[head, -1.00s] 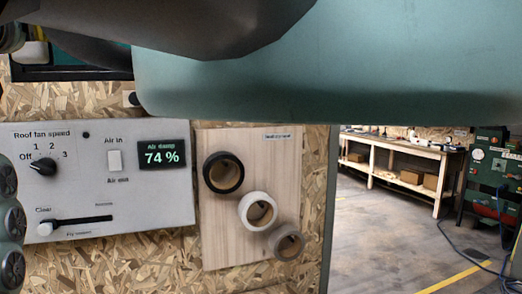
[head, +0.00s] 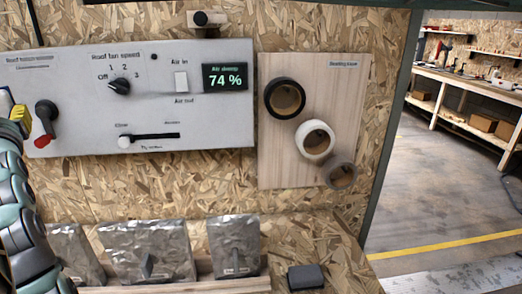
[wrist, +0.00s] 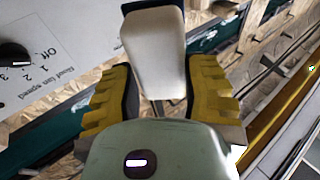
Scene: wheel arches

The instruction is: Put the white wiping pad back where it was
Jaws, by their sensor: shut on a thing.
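The white wiping pad (wrist: 156,75) is held between the yellow fingers of my gripper (wrist: 160,92) in the wrist view. It has a pale, rounded face and a dark blue edge at its upper end. The fingers press on it from both sides. In the head view my gripper (head: 17,115) shows only partly at the left edge, in front of the panel's left end. Most of the pad is cut off there. I cannot tell from these frames which spot the pad came from.
A grey control panel (head: 150,135) with knobs, a lever and a slider is on the chipboard wall. A wooden board (head: 280,165) right of it carries three tape rolls. Below stand silvery pouches (head: 148,250) and a dark grey block (head: 306,277). Open floor (head: 425,215) lies right.

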